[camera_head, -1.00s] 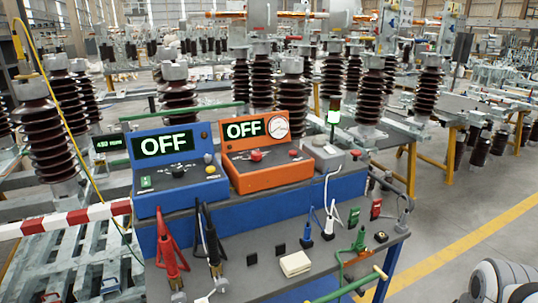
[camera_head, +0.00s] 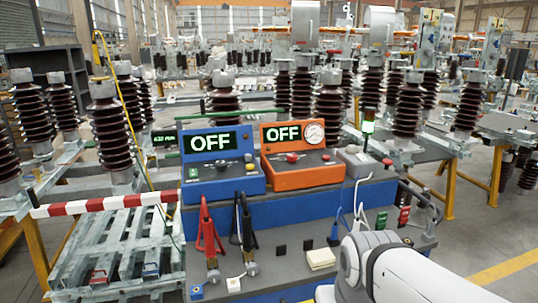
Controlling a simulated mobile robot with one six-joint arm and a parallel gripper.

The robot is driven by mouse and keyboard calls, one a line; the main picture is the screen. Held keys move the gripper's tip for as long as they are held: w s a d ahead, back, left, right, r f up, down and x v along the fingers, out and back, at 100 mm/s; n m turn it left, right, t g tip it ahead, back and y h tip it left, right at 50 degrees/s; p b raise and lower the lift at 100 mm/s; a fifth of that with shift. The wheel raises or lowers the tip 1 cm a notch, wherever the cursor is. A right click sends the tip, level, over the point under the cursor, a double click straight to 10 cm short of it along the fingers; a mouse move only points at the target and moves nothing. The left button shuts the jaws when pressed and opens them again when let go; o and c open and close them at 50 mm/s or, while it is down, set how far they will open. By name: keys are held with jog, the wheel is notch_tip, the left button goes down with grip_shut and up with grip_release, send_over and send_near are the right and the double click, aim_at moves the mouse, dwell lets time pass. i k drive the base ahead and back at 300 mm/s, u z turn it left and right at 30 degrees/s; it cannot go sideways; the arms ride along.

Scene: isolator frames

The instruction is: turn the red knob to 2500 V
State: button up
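An orange instrument box (camera_head: 303,172) stands on the blue bench, with a display reading OFF (camera_head: 283,133) and a round white dial gauge (camera_head: 315,133). A red knob (camera_head: 292,158) sits at the middle of its sloped front panel. A smaller red control (camera_head: 326,157) is to its right. The markings around the knob are too small to read. My white arm link comes in at the lower right, in front of the bench and apart from the knob. My gripper is not in view.
A blue instrument box (camera_head: 222,182), also reading OFF, stands left of the orange one. A grey box (camera_head: 358,162) is at right. Red clamps (camera_head: 208,232) and black clamps (camera_head: 243,235) stand on the lower shelf. A red-white barrier (camera_head: 100,204) extends left.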

aim_at(291, 157)
jog(key=z, duration=0.05)
jog(key=i, duration=1)
jog(key=u, duration=0.05)
